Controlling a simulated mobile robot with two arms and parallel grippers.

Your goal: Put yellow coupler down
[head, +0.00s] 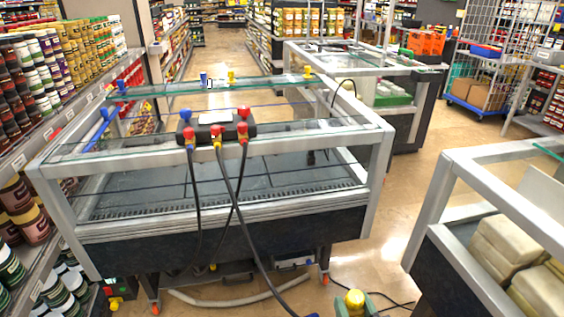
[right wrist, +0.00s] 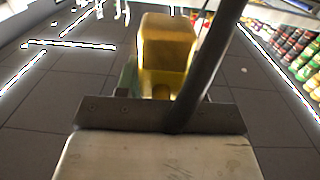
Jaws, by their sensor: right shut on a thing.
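The yellow coupler (head: 354,298) is at the bottom edge of the head view, between the green fingers of my right gripper (head: 355,304). In the right wrist view it appears as a blocky yellow piece (right wrist: 167,50). My right gripper is shut on it, above the floor. A dark hose (right wrist: 207,60) crosses close in front of the right wrist camera and partly covers the coupler. My left gripper is not in view.
A glass-topped freezer (head: 215,215) stands ahead, with a black manifold (head: 217,132) on it carrying red and yellow fittings and black hoses. Another freezer (head: 450,225) is at right. Stocked shelves (head: 28,150) line the left. Tiled floor (head: 395,280) shows between the freezers, crossed by thin black hose.

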